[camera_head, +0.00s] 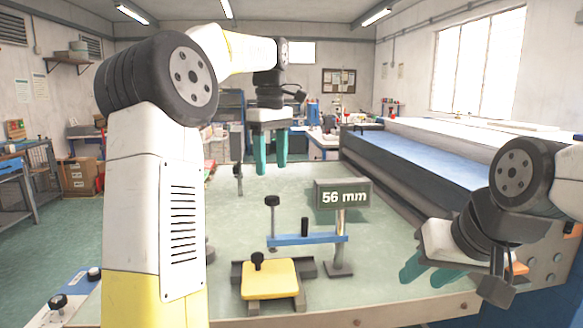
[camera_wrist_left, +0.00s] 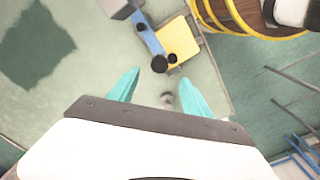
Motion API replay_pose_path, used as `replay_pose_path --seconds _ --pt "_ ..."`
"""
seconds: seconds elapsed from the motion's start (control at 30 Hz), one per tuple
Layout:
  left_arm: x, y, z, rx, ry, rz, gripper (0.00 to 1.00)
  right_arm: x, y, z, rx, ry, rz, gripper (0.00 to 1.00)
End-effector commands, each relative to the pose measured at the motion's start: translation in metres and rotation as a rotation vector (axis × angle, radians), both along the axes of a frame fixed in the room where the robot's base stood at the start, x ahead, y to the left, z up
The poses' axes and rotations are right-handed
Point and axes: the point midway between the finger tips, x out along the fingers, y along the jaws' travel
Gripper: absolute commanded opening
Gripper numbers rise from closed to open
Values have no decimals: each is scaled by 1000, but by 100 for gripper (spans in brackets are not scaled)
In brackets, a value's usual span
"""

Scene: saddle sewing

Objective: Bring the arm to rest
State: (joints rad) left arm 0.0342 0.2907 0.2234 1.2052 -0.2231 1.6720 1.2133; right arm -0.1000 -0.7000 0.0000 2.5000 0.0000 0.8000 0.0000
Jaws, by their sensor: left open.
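My left gripper (camera_head: 270,158) hangs with its teal fingers pointing down, raised above the far part of the green-topped table (camera_head: 400,215). Its fingers are apart and nothing is held between them. In the left wrist view the two teal fingers (camera_wrist_left: 156,88) are spread, with the table well below. My right gripper (camera_head: 430,272) is low at the right, by the table's front right edge. Its teal fingers look apart and I see nothing between them.
A long blue-and-white machine (camera_head: 400,160) lines the right. The table's right middle is bare.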

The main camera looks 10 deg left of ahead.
Motion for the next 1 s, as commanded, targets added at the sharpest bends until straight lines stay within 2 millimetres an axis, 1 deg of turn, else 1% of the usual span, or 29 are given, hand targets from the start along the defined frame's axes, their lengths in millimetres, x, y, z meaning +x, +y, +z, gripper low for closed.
replay_pose_path --seconds 0.07,0.17,0.27,0.33,0.47,0.5,0.6,0.7,0.8,0.9,1.0 --pt "-9 -2 3 1 -21 -42 57 0 0 0 0 0 0 40" --pt "-32 -5 5 1 -70 -155 57 0 0 0 0 0 0 40" --pt "-66 -8 2 5 -145 -315 57 0 0 0 0 0 0 40" --pt "-91 -10 -5 10 -204 -433 57 0 0 0 0 0 0 40" --pt "-139 -12 -26 27 -313 -638 57 0 0 0 0 0 0 40" --pt "-153 -13 -34 35 -349 -699 57 0 0 0 0 0 0 40" --pt "-186 -15 -58 58 -432 -836 57 0 0 0 0 0 0 40" --pt "-212 -17 -82 84 -502 -943 57 0 0 0 0 0 0 40" --pt "-229 -19 -100 106 -552 -1018 57 0 0 0 0 0 0 40" --pt "-238 -21 -111 122 -581 -1061 57 0 0 0 0 0 0 40" --pt "-241 -21 -115 128 -591 -1077 57 0 0 0 0 0 0 40"
